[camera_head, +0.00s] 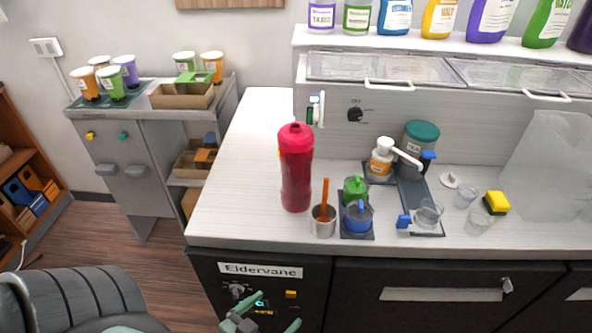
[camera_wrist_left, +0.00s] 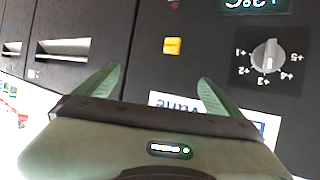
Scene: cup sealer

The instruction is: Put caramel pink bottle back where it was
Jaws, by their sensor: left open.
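A tall pink-red bottle (camera_head: 296,172) stands upright on the left part of the white counter, behind a metal cup (camera_head: 323,222). No gripper touches it. My left gripper (camera_head: 268,312) is low at the bottom of the head view, in front of the dark cabinet and below the counter's front edge. In the left wrist view its two green fingers (camera_wrist_left: 160,88) are spread apart with nothing between them, facing the cabinet's control panel. The bottle does not show in the left wrist view. My right gripper is in neither view.
Several coloured bottles (camera_head: 440,18) line the shelf above the counter (camera_head: 250,170). Green and blue lidded containers (camera_head: 358,217) and a white pump bottle (camera_head: 381,163) stand right of the pink bottle. The counter left of it is clear. A knob (camera_wrist_left: 267,56) protrudes from the cabinet.

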